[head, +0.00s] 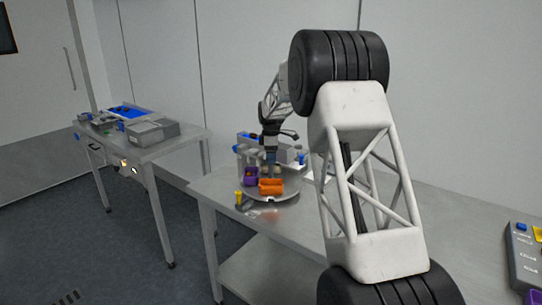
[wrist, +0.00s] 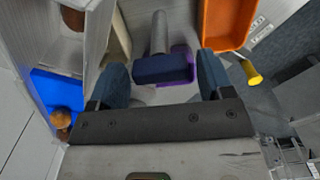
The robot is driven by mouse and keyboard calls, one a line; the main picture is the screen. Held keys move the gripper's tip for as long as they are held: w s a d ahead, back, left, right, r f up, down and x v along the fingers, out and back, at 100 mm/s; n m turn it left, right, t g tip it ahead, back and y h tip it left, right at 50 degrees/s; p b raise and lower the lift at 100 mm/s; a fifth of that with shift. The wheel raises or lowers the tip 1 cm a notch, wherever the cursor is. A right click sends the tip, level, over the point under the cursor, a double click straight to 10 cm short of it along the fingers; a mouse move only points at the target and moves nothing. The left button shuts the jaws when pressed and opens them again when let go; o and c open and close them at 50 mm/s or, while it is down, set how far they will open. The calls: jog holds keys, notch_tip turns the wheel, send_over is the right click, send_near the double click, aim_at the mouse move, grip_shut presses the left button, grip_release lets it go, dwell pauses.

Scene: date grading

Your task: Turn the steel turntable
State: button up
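The steel turntable (head: 290,194) is a grey disc on the far part of the steel table. It carries orange bins (head: 270,187) and a purple bin (head: 250,174); an orange bin (wrist: 226,22) and the purple bin (wrist: 180,62) also show in the wrist view. My gripper (head: 270,168) points down over the turntable. In the wrist view its two blue fingers are spread apart, and a grey post with a dark blue end (wrist: 160,69) shows between them. I see gaps on both sides and cannot tell its depth. My wrist hides part of the turntable.
A yellow-topped object (head: 239,197) stands by the turntable's left side. A blue tray (wrist: 58,90) with brown dates is left in the wrist view. A second table (head: 170,146) with grey boxes stands at left. A control box (head: 524,255) is at right. The near tabletop looks clear.

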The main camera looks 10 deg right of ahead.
jog(key=c, duration=1.1)
jog(key=shift+n, duration=8.5)
